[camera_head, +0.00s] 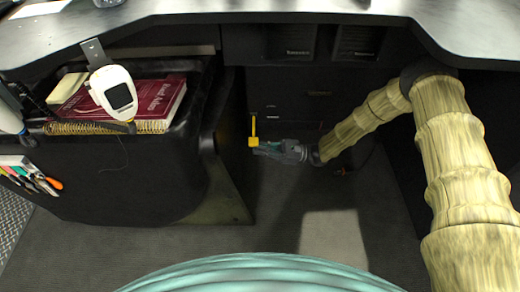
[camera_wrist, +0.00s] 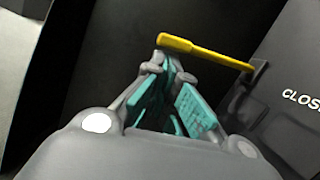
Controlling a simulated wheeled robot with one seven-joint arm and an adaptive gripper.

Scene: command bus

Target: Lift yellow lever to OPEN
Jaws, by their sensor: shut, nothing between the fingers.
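The yellow lever (camera_head: 253,130) shows in the head view on the dark panel under the desk, with a small yellow block at its lower end. In the wrist view the yellow lever (camera_wrist: 205,53) runs from its mount at the right to a free end at the upper middle, just beyond my fingertips. The word "CLOSE", cut off by the picture edge, is on the panel (camera_wrist: 290,95) at the right. My gripper (camera_head: 262,150) is shut and empty, its tips close to the lever's lower end. The wrist view shows my gripper (camera_wrist: 172,72) too; whether it touches the lever I cannot tell.
A black bin (camera_head: 150,180) with red books (camera_head: 150,95) and a white device (camera_head: 113,92) stands to the left of the lever. The desk top (camera_head: 230,12) overhangs above. The grey floor (camera_head: 290,215) below my gripper is clear.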

